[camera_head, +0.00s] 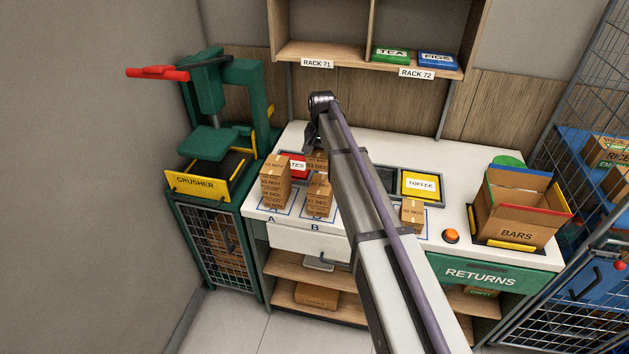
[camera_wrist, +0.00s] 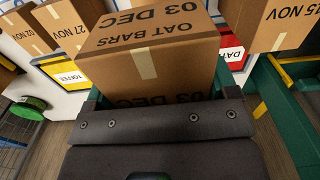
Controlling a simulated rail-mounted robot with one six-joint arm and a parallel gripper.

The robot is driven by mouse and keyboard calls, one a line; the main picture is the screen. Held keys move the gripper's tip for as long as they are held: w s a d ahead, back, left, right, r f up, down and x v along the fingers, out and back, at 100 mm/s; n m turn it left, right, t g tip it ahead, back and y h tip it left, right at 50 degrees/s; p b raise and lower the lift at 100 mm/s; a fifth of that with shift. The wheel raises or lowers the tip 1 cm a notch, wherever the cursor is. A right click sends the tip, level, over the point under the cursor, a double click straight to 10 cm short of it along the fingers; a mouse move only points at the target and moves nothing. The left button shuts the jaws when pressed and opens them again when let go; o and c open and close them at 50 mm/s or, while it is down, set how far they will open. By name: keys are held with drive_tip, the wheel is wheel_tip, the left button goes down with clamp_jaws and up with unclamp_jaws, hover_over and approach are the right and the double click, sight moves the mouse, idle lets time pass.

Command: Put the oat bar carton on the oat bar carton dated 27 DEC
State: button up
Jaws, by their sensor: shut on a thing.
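My gripper (camera_head: 311,142) is shut on an oat bar carton dated 03 DEC (camera_wrist: 150,50). In the head view this brown carton (camera_head: 318,159) is above the back of the counter, behind stack B. Stack B (camera_head: 319,197) has a carton on top that reads 27 NOV (camera_wrist: 70,25) in the wrist view; the date below it is too small to read surely. Stack A (camera_head: 273,184), to its left, has 15 NOV (camera_wrist: 290,18) on top. A single carton, 02 NOV (camera_head: 412,214), stands to the right, beyond my arm. I cannot clearly make out a 27 DEC label.
A red dates box (camera_head: 298,167) and a yellow toffee box (camera_head: 420,184) lie at the counter's back. A bars carton (camera_head: 516,215) stands open at right, near an orange button (camera_head: 450,236). The green crusher (camera_head: 209,141) is left. A rack (camera_head: 370,56) hangs above.

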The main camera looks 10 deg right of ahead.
sight(321, 183)
wheel_tip(321, 183, down, 10)
drive_tip(key=b, duration=0.9)
drive_tip(key=shift+f, duration=0.1)
drive_tip(key=shift+r, duration=0.3)
drive_tip(key=shift+f, duration=0.15)
drive_tip(key=o, duration=0.9)
wheel_tip(321, 183, up, 13)
drive_tip(key=p, duration=1.2)
drive_tip(key=shift+f, duration=0.2)
drive_tip(key=shift+s+f, duration=0.15)
drive_tip(key=shift+s, duration=0.05)
drive_tip(key=s+n, duration=0.5)
drive_tip(key=s, duration=2.9)
drive_tip(key=f+b, duration=0.3)
drive_tip(key=f, duration=0.1)
drive_tip(key=f+b, duration=0.3)
drive_tip(key=b, duration=0.1)
drive_tip(key=w+f+b, duration=0.1)
drive_tip(key=f+b, duration=0.3)
drive_tip(key=shift+f, duration=0.3)
